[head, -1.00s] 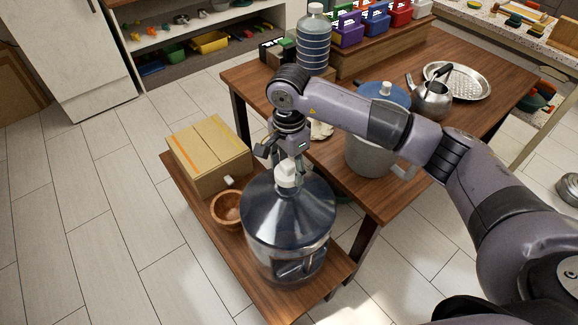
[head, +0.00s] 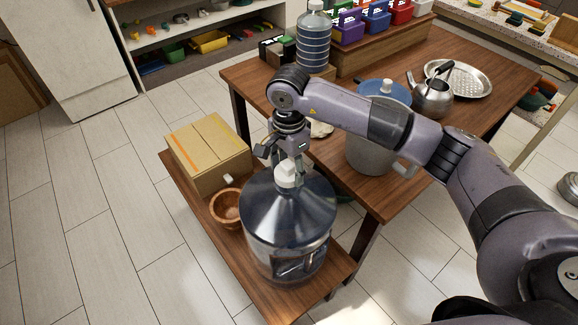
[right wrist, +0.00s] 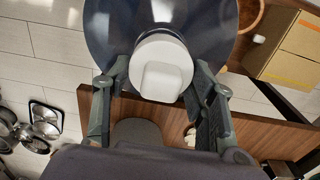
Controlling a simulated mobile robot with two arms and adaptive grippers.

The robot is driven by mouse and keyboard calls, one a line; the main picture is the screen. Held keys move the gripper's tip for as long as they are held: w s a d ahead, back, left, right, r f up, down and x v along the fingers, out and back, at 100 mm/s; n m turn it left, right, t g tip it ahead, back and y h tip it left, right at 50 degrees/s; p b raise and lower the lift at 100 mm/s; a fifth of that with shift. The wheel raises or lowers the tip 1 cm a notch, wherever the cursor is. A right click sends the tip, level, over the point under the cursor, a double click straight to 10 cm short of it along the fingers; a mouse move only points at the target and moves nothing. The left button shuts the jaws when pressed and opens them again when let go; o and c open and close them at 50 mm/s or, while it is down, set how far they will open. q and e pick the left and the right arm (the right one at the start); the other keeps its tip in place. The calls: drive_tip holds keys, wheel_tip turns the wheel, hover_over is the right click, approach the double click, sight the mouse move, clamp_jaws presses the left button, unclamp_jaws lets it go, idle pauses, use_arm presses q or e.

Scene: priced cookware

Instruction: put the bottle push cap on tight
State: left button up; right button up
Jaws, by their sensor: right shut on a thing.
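The large clear blue bottle (head: 287,212) stands upright on the low wooden shelf, with its neck up. The white push cap (head: 287,172) is at the top of its neck. In the right wrist view the cap (right wrist: 162,68) shows as a round white piece with a raised square-like top, above the blue bottle shoulder (right wrist: 103,30). My right gripper (head: 288,158) points down and is shut on the cap, with one finger on each side. I cannot tell how far down the cap sits on the neck. My left gripper is not in view.
A cardboard box (head: 208,150) and a wooden bowl (head: 227,208) stand beside the bottle on the low shelf (head: 283,303). The taller table (head: 440,130) behind holds a grey pot (head: 367,150), a kettle (head: 432,100) and a ribbed water bottle (head: 313,45).

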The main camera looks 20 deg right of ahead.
drive_tip(key=o, duration=1)
drive_tip(key=shift+c, duration=0.2)
drive_tip(key=shift+r, duration=0.15)
drive_tip(key=shift+r+p, duration=1.75)
drive_tip(key=shift+r, duration=2.05)
